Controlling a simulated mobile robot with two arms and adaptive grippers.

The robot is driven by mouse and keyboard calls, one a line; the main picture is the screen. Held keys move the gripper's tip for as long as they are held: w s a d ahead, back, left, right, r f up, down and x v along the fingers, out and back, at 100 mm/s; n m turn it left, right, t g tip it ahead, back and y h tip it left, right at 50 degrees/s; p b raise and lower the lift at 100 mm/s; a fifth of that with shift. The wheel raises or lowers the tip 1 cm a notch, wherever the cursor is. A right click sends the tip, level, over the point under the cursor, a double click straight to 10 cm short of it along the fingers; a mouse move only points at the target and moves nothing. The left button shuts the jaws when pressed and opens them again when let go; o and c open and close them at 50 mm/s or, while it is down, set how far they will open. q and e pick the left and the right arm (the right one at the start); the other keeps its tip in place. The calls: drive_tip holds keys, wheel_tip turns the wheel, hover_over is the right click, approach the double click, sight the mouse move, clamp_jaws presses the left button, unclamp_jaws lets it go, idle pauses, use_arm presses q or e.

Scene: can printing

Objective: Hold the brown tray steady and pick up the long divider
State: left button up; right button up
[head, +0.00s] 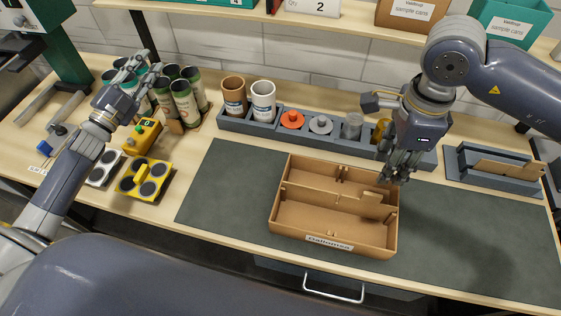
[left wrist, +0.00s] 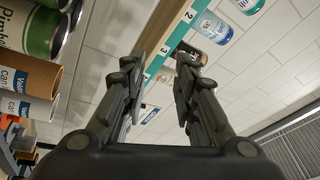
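The brown tray (head: 335,252) lies on the dark mat, with a lengthwise partition and a smaller cross piece inside. My left gripper (head: 138,66) is raised at the far left, in front of the green cans and far from the tray. In the left wrist view its fingers (left wrist: 168,62) are spread with nothing between them.
A grey holder (head: 235,124) with cups and small parts runs behind the mat (head: 225,190). A shelf (head: 270,14) crosses above. The mat left of the tray is clear.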

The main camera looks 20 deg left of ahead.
use_arm(q)
drive_tip(key=w+d+r+m+g+h, duration=0.15)
drive_tip(key=d+r, duration=0.25)
drive_tip(key=d, duration=0.4)
drive_tip(key=w+d+r+m+g+h, duration=0.1)
drive_tip(key=w+d+r+h, duration=0.15)
drive_tip(key=d, duration=0.65)
drive_tip(key=w+d+r+m+g+h, duration=0.15)
drive_tip(key=d+r, duration=0.25)
drive_tip(key=d, duration=0.4)
drive_tip(key=s+d+f+m+g+y, duration=0.25)
drive_tip(key=d+f+m+g, duration=0.35)
drive_tip(key=d+f, duration=0.7)
drive_tip(key=m+g+y, duration=0.7)
drive_tip(key=m+g, duration=0.3)
drive_tip(key=m, duration=0.1)
hover_over(280, 188)
drive_tip(key=w, duration=0.1)
wheel_tip(280, 188, down, 8)
drive_tip(key=shift+r, duration=0.1)
drive_tip(key=shift+f, duration=0.35)
wheel_tip(280, 188, down, 10)
drive_tip(key=shift+r, duration=0.15)
drive_tip(key=shift+c, duration=0.2)
